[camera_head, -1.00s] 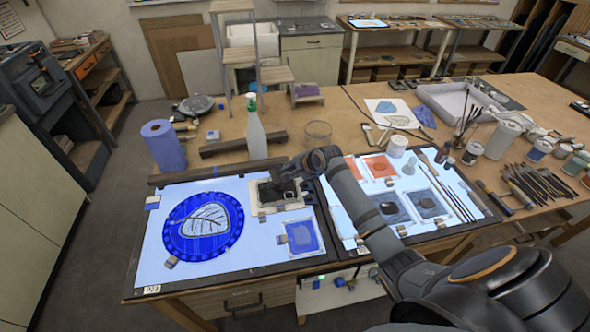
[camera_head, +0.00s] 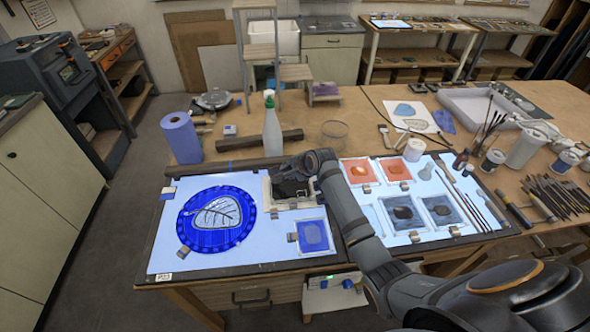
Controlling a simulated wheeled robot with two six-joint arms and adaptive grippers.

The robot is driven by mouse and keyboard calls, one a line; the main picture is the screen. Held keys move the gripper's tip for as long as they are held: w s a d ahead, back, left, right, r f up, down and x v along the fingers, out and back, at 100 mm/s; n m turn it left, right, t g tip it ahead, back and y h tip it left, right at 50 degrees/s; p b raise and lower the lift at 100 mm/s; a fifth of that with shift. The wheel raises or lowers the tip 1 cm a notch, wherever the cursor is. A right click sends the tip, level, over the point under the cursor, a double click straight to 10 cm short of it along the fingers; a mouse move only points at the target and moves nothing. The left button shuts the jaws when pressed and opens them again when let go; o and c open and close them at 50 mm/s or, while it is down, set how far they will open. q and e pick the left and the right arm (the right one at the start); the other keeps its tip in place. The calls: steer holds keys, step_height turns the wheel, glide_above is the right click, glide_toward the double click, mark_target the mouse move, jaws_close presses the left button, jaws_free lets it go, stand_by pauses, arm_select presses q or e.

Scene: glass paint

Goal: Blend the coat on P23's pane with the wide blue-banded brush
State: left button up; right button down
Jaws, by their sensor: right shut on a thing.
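A light panel at the left carries a label (camera_head: 164,277) that seems to read P23. On it lies a round blue pane (camera_head: 188,235) with a pale leaf outline in its middle. My right gripper (camera_head: 287,184) is over a pale tray (camera_head: 266,198) at the panel's back right, right of the pane. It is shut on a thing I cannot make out. Its fingertips are dark and small here, and the tray's middle is hidden. I cannot pick out a blue-banded brush with certainty. My left gripper is out of view.
A small blue sample pane (camera_head: 313,236) lies in front of the tray. A spray bottle (camera_head: 271,130) and a blue roll (camera_head: 181,138) stand behind the panel. A second light panel (camera_head: 440,172) with orange and grey samples lies right of my forearm.

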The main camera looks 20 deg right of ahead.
steer(key=shift+a, duration=0.1)
steer(key=shift+r, duration=2.5)
steer(key=shift+f, duration=0.1)
steer(key=shift+w+a+f+g+h, duration=0.15)
steer(key=shift+w+a+f+g, duration=0.1)
steer(key=shift+f, duration=0.25)
steer(key=shift+w+a+f+g+h, duration=0.15)
steer(key=shift+w+a+f+h, duration=0.1)
steer(key=shift+f, duration=0.25)
steer(key=shift+w+a+f+g+h, duration=0.15)
steer(key=shift+w+f+g, duration=0.1)
steer(key=shift+f, duration=0.25)
steer(key=shift+s+d, duration=0.1)
steer(key=shift+d, duration=0.05)
steer(key=shift+f, duration=0.2)
